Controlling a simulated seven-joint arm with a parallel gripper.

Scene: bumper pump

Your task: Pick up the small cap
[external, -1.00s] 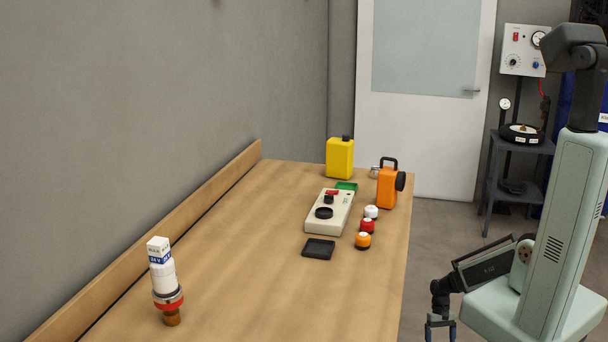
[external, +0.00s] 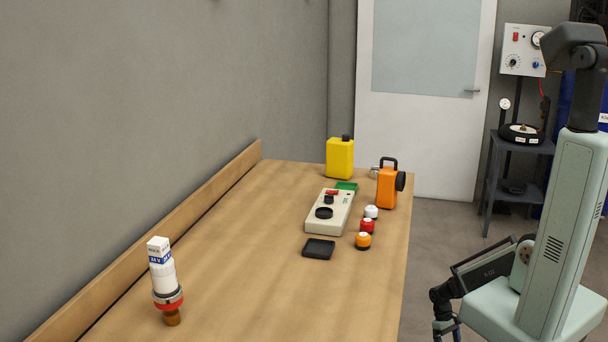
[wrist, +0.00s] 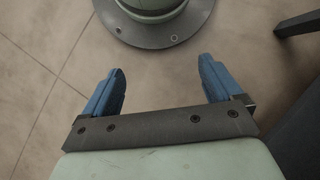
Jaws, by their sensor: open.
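Several small round cap-like pieces stand in a row near the table's right edge: a white one (external: 371,212), a red one (external: 367,226) and an orange one (external: 363,241). I cannot tell which is the small cap. A black cap (external: 346,138) also tops the yellow jug (external: 340,159). My gripper (external: 447,332) hangs low beside the table's right edge, apart from all of these.
The wooden table (external: 235,270) holds a beige control box (external: 325,222), a black tray (external: 318,249), an orange canister (external: 387,188), a green piece (external: 346,186) and a white-and-red lamp-like item (external: 163,275). A dark cart (external: 520,165) stands behind. The table's front middle is clear.

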